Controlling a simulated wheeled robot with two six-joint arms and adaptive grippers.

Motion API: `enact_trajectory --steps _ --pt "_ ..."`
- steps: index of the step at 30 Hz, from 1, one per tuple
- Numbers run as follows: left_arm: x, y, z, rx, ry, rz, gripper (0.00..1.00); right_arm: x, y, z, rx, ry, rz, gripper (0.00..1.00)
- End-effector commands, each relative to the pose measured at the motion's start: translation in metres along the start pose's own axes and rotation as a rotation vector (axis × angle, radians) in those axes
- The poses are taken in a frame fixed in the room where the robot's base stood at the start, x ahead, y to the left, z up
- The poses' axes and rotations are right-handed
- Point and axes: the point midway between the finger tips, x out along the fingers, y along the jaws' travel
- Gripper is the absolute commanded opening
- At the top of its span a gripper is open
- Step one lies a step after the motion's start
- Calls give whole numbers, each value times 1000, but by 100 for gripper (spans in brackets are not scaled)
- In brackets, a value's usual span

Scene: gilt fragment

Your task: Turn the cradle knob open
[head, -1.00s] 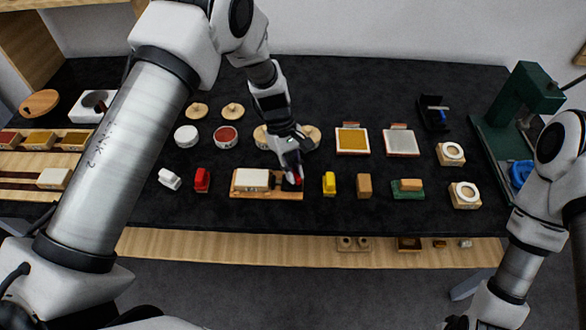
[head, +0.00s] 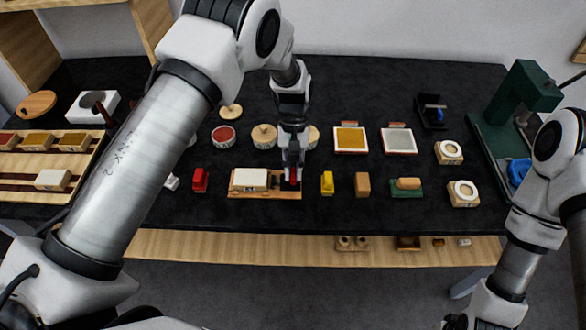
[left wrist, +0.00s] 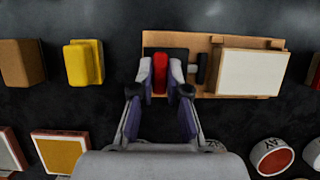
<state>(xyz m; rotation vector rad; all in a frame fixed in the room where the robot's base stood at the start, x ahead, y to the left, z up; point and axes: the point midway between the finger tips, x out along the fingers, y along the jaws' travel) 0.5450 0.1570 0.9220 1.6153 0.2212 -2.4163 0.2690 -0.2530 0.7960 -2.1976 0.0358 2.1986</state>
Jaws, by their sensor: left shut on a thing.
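The cradle (head: 266,194) is a wooden base holding a white block (head: 249,179), with a red knob (head: 294,175) at its right end. In the left wrist view the cradle (left wrist: 207,80) appears with the white block (left wrist: 252,72) to the right of the red knob (left wrist: 160,73). My left gripper (head: 292,168) comes down from above onto the knob. In the left wrist view its fingertips (left wrist: 160,78) are shut on the knob from both sides. My right gripper is out of view; only right arm links show.
A red block (head: 200,180) stands left of the cradle, and a yellow block (head: 327,183) and a brown block (head: 362,185) stand close on its right. Round tins and lids lie behind it. A green press (head: 510,110) stands at the far right.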

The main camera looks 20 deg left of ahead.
Motion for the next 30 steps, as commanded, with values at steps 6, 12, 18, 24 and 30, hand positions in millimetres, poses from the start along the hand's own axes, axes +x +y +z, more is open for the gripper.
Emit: enact_trajectory --steps 6,12,18,24,30 --pt "3 0 1 9 -6 -6 0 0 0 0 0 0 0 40" --pt "3 0 1 9 -6 -6 0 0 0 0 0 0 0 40" --pt "2 0 1 8 -4 -5 40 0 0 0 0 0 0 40" --pt "0 0 0 7 -2 -4 40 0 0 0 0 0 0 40" --pt "-30 0 0 7 1 -2 40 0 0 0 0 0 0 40"
